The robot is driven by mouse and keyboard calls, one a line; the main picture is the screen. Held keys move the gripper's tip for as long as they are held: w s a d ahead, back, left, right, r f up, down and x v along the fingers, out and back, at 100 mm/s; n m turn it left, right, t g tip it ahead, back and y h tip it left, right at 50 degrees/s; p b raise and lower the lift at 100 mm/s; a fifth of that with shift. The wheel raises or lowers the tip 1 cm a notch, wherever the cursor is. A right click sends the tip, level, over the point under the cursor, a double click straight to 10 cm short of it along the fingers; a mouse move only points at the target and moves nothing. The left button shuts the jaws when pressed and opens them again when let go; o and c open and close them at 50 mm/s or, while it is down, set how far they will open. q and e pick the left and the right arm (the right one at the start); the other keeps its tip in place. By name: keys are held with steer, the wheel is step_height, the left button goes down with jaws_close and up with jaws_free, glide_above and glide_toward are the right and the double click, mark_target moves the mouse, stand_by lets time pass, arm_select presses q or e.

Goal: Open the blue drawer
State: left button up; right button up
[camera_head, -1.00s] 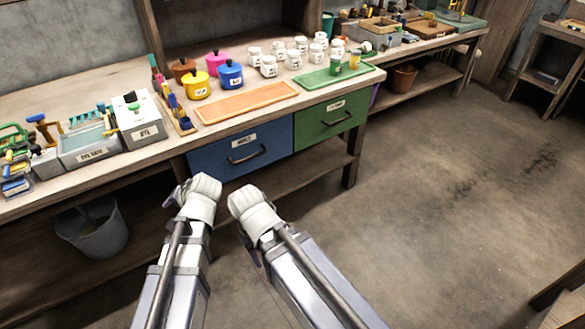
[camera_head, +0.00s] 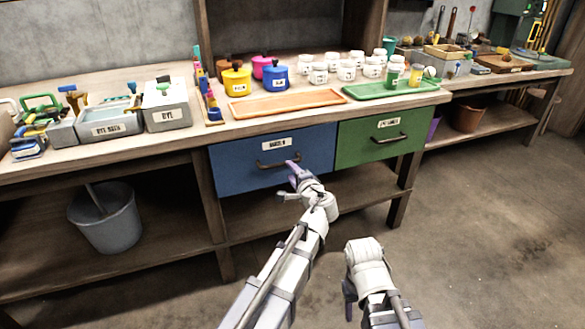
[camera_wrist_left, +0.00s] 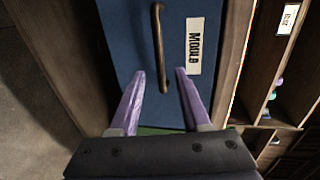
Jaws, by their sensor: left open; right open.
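The blue drawer (camera_head: 235,160) is shut under the workbench, with a dark bar handle (camera_head: 278,164) and a white label above it. My left gripper (camera_head: 291,174) is in front of the drawer, just below the handle's right part. In the left wrist view the open fingers (camera_wrist_left: 158,88) point at the blue front (camera_wrist_left: 125,30). The handle (camera_wrist_left: 160,50) runs lengthwise there, its near end between the fingertips, and the "MOULD" label (camera_wrist_left: 194,46) lies to its right. I cannot tell whether the fingers touch it. My right gripper (camera_head: 347,300) is low in front of the bench, away from the drawer, its fingers mostly hidden.
A green drawer (camera_head: 370,146) is shut at the right of the blue one. A lower shelf (camera_head: 260,215) and a bench leg (camera_head: 405,190) stand below. A grey bucket (camera_head: 105,220) is at the left. An orange tray, pots and jars cover the bench top. The floor at right is clear.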

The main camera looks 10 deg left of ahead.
mark_target(284, 164)
arm_select(q)
steer(key=b+x, duration=0.1)
steer(key=x, duration=0.7)
steer(key=shift+b, duration=0.3)
steer(key=shift+s, duration=0.1)
jaws_close()
stand_by(1.0)
